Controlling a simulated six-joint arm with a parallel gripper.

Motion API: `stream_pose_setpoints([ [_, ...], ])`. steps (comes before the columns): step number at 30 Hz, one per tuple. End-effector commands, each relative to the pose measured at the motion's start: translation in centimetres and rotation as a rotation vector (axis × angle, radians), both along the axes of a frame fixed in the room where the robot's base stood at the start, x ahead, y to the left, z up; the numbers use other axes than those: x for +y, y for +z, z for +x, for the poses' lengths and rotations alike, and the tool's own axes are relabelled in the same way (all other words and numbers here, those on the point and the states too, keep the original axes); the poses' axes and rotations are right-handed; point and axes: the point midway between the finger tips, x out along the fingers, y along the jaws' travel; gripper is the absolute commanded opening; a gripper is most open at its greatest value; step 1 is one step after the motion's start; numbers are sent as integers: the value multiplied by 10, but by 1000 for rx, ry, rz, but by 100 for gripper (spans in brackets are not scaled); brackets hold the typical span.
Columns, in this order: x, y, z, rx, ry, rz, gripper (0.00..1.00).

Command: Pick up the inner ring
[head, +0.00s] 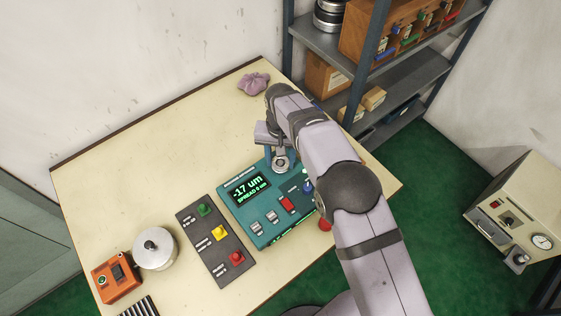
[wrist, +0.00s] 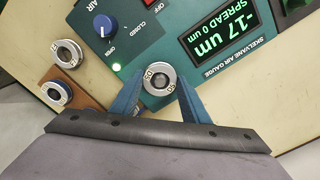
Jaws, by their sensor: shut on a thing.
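The inner ring (wrist: 147,80), a small bright steel ring with dark marks on its face, sits at the edge of the teal air gauge (wrist: 215,75). Its middle shows a round metal part; I cannot tell whether it is still around a gauge plug. My gripper (wrist: 159,84) has its two blue fingers shut on the ring, one on each side. In the head view my gripper (head: 281,158) is at the gauge's back right, with the ring (head: 281,168) between its fingers. The gauge display (head: 248,190) reads -17 um, spread 0 um.
A dark button panel (head: 215,238), silver round pot (head: 154,249), orange box (head: 116,278) and purple cloth (head: 254,84) are on the table. The table's back left is clear.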

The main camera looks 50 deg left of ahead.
Motion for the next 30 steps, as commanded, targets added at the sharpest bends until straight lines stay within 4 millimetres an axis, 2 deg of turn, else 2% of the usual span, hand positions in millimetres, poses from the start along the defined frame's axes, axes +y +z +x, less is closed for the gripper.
stream_pose_setpoints([
  [8, 1, 11, 1, -1, 0, 4, 10],
  [21, 1, 79, 0, -2, 0, 5, 10],
  [25, 1, 93, 0, -1, 0, 4, 10],
  [30, 1, 101, 0, -1, 0, 2, 10],
])
